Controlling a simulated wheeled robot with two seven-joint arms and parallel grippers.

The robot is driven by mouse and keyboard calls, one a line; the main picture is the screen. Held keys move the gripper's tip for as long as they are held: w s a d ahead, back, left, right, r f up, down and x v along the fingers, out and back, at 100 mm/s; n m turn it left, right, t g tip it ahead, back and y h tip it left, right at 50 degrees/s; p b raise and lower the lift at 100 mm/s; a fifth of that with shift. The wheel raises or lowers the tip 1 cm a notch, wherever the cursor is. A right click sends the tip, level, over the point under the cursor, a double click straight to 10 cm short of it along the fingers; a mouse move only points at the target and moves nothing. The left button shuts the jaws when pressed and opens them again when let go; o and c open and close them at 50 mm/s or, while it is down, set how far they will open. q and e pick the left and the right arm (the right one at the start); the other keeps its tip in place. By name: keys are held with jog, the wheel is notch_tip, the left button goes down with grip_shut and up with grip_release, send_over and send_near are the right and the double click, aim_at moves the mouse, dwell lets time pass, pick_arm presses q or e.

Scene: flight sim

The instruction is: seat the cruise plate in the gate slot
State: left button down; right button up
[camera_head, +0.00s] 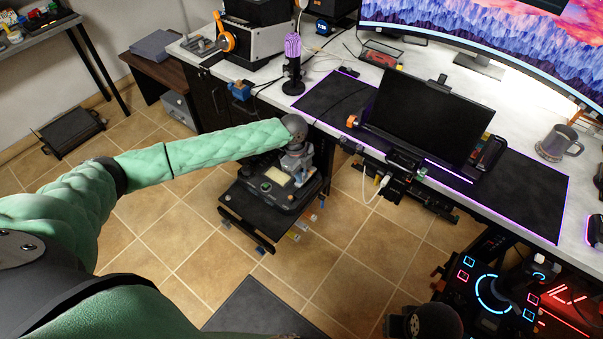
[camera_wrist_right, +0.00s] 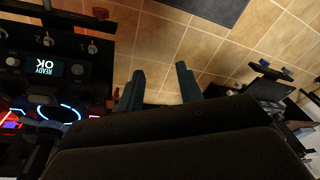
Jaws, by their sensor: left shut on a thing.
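My left gripper (camera_head: 299,166) is low over a black throttle-like unit (camera_head: 262,198) beside the desk. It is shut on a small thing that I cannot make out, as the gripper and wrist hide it. A small cream patch (camera_head: 277,176) shows on the unit just left of the gripper; I cannot tell whether it is the cruise plate. The gate slot is too small to make out. My right gripper (camera_wrist_right: 160,85) is open and empty in the right wrist view, its two fingers apart over the tiled floor.
A desk (camera_head: 348,78) with a dark screen (camera_head: 425,110), purple microphone (camera_head: 292,62) and mug (camera_head: 556,143) runs along the right. A lit control panel (camera_head: 490,292) is at lower right; it also shows in the right wrist view (camera_wrist_right: 45,70). The tiled floor (camera_head: 190,245) at left is mostly clear.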

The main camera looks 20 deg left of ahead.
jog(key=shift+w+a+f, duration=0.1)
jog(key=shift+f, duration=0.25)
dwell(0.3)
